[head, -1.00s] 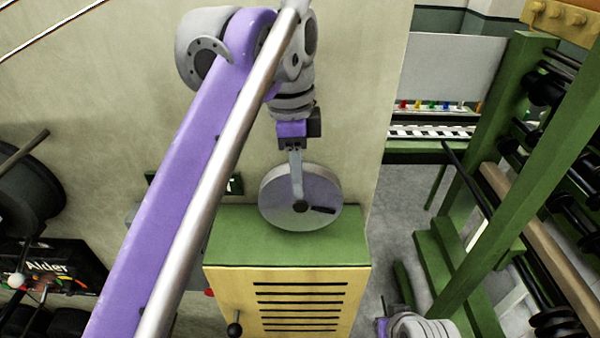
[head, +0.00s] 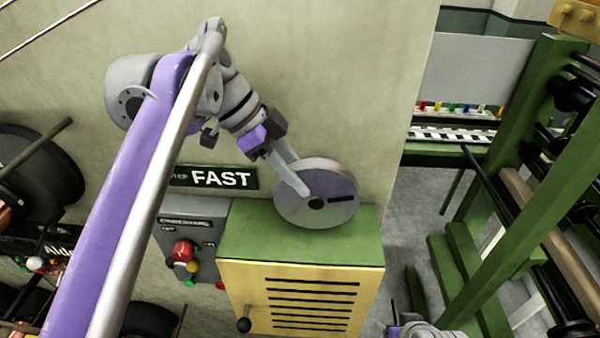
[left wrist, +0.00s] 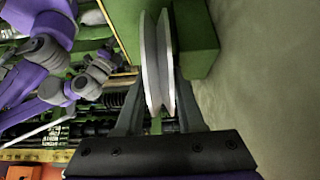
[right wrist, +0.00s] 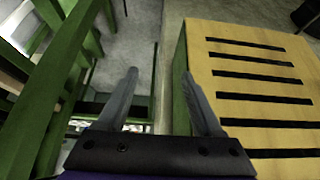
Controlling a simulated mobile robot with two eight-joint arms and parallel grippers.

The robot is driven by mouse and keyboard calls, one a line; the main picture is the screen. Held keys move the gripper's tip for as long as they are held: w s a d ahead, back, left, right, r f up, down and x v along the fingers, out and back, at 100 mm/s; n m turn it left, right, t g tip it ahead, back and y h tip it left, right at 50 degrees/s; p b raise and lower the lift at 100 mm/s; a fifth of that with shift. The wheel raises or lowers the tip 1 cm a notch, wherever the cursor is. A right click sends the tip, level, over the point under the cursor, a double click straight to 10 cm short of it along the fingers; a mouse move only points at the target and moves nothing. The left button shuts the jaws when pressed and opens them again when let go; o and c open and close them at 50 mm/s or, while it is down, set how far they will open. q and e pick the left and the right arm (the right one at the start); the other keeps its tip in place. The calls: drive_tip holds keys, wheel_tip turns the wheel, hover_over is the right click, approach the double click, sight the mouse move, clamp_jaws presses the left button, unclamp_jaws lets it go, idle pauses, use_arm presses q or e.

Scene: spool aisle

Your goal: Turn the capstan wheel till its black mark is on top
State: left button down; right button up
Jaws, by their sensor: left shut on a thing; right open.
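The capstan wheel (head: 335,213) is a grey disc with a dark hub, standing upright above a green-topped cabinet (head: 240,240). Its black mark (head: 342,198) lies right of the hub and slightly above it. My left gripper (head: 297,182) is shut on the wheel at its upper left, one finger lying across the near face. In the left wrist view the wheel (left wrist: 150,60) shows edge-on between the two fingers; the mark is hidden there. My right gripper (right wrist: 160,82) is open and empty, low beside the cabinet's slotted yellow front (right wrist: 235,75).
A FAST sign (head: 222,178) is on the wall behind. A control box with a red button (head: 182,250) is left of the cabinet. A black-knobbed lever (head: 243,324) sticks out of the cabinet front. A green rack (head: 510,180) stands at right, with grey floor between.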

idle(0.3)
use_arm(q)
drive_tip(key=c, duration=0.5)
unclamp_jaws()
drive_tip(key=p+v, duration=0.1)
drive_tip(key=v, duration=0.9)
drive_tip(key=shift+a+r, duration=0.3)
use_arm(e)
drive_tip(key=shift+w+r, duration=0.65)
drive_tip(key=shift+r, duration=0.35)
